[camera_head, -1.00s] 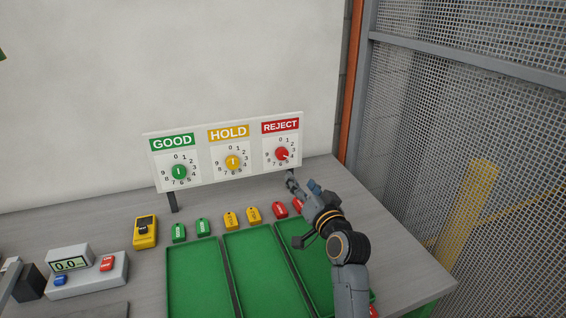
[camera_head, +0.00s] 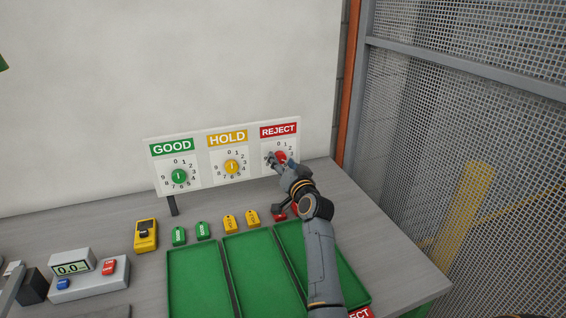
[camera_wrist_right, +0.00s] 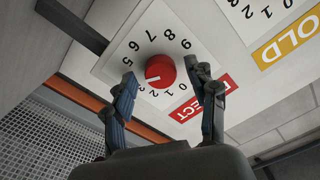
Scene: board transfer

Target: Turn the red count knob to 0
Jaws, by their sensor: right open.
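The red count knob (camera_head: 281,157) sits on the REJECT panel at the right end of the white count board (camera_head: 205,178). In the right wrist view the red knob (camera_wrist_right: 160,71) shows clearly, with a white pointer line aimed at about the 3; the exact digit is hard to tell. The 0 is on another side of the dial, nearer REJECT. My right gripper (camera_head: 278,160) is open in front of the knob and partly hides it. In the wrist view its fingers (camera_wrist_right: 162,76) lie one on each side of the knob; contact cannot be told.
The green GOOD knob (camera_head: 179,176) and yellow HOLD knob (camera_head: 232,167) are to the left. Below are green trays (camera_head: 197,280) and several coloured tags. A yellow meter (camera_head: 145,235) and a scale (camera_head: 95,285) stand left. A mesh fence (camera_head: 470,130) is at right.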

